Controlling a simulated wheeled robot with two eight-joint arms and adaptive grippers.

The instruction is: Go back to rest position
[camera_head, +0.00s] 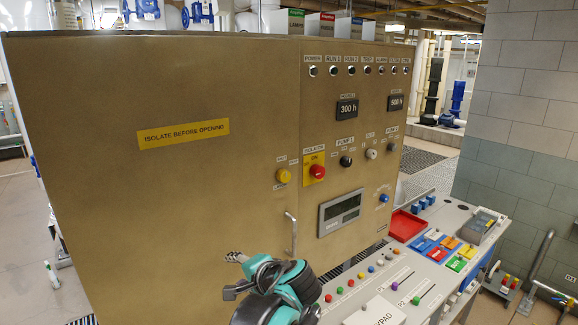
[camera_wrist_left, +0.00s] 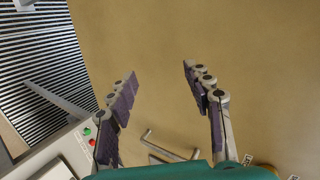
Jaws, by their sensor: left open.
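My left gripper (camera_head: 236,272) is in front of the lower part of a tan control cabinet (camera_head: 110,200), left of the cabinet's door handle (camera_head: 291,235). In the left wrist view my left gripper (camera_wrist_left: 158,85) has its two fingers spread wide with nothing between them. The cabinet face fills the background there, and the bar handle (camera_wrist_left: 165,146) shows low between the fingers. My right gripper is in neither view.
A sloped desk (camera_head: 400,285) with coloured buttons, a red tray (camera_head: 406,226) and coloured blocks stands at right. The cabinet carries a red isolator knob (camera_head: 317,172) and a yellow button (camera_head: 284,176). A grey block wall (camera_head: 525,110) is at far right. Floor shows at left.

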